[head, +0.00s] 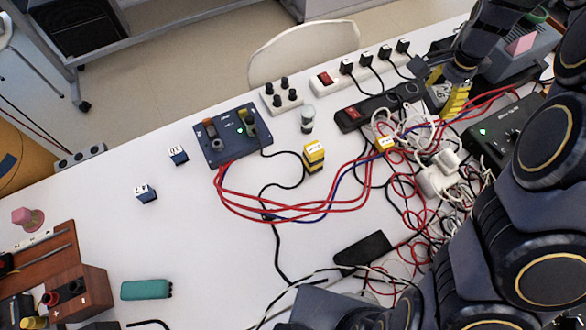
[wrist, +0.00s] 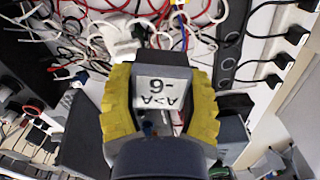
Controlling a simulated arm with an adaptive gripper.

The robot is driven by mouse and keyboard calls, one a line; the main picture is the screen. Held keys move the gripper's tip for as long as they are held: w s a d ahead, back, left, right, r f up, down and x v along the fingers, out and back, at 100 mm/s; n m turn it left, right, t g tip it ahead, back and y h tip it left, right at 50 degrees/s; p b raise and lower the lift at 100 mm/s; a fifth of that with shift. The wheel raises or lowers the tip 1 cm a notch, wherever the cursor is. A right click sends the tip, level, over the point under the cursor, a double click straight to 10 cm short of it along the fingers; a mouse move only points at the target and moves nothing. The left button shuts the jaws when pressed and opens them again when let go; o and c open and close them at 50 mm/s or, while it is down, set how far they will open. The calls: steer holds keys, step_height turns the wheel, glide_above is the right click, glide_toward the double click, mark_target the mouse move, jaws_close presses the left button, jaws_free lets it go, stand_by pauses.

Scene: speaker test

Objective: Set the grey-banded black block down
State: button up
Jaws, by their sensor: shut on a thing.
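My gripper (head: 444,92) is at the upper right in the head view, above the table among the power strips and cables. In the wrist view, its two yellow fingers (wrist: 160,105) are closed on the sides of the grey-banded black block (wrist: 162,88). The block's white label with dark print faces the wrist camera. Its grey edge shows above the label, and its lower part is hidden by the gripper. In the head view, the block is mostly hidden by the fingers. I cannot tell whether it touches anything below.
Tangled red and white cables (head: 405,140) lie near the gripper. A black power strip (head: 350,117) and a white power strip (head: 328,80) stand close by. A yellow-banded block (head: 313,160) and a blue device (head: 220,155) stand mid-table. The white table's (head: 210,240) left middle is largely clear.

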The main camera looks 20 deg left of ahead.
steer(key=s+a+r+n, duration=0.1)
steer(key=a+r+n, duration=0.3)
steer(key=a+n, duration=0.65)
steer(key=s+a+f, duration=0.2)
steer(key=a, duration=0.5)
steer(key=m, duration=0.7)
glide_above(181, 229)
step_height(181, 229, down, 20)
steer(key=shift+r, duration=0.1)
steer(key=shift+f, duration=1.55)
steer(key=shift+f, duration=0.1)
